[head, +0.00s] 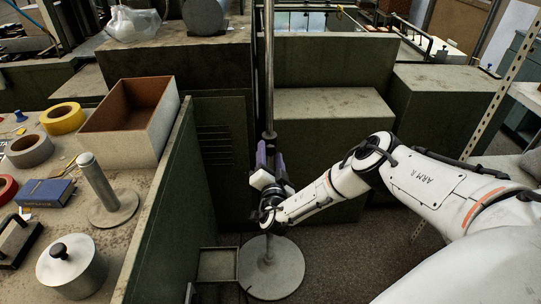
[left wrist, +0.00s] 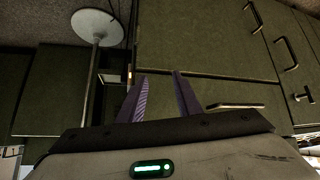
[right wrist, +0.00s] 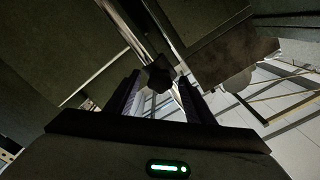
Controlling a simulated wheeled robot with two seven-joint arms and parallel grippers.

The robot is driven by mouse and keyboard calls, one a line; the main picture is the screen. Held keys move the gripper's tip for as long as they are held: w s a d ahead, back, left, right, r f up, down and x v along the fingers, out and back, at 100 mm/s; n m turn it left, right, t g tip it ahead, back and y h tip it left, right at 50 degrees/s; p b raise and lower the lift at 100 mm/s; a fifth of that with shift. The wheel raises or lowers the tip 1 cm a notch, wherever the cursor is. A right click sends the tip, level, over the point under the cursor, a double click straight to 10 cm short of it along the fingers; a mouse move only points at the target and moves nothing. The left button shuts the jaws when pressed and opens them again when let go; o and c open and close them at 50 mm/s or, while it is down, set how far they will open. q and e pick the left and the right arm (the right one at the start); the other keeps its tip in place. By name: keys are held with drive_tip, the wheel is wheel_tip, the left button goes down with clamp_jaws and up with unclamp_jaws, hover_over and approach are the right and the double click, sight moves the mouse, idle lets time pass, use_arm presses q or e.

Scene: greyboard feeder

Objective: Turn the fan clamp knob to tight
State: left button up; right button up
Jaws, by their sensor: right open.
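The fan stand's metal pole (head: 268,80) rises from a round grey base (head: 270,268) on the floor. In the right wrist view the dark clamp knob (right wrist: 159,75) sits by the pole (right wrist: 125,25), just ahead of and between the fingertips. My right gripper (head: 268,158) is open at the pole, its purple fingers around the clamp area; I cannot tell whether they touch the knob. In the head view the gripper hides most of the clamp. My left gripper (left wrist: 160,85) is open and empty, outside the head view. The stand's base (left wrist: 97,27) also shows in the left wrist view.
Green cabinets (head: 330,60) stand behind the pole. Bare floor (head: 345,255) lies right of the base.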

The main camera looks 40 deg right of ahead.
drive_tip(key=v, duration=1)
drive_tip(key=shift+s, duration=0.15)
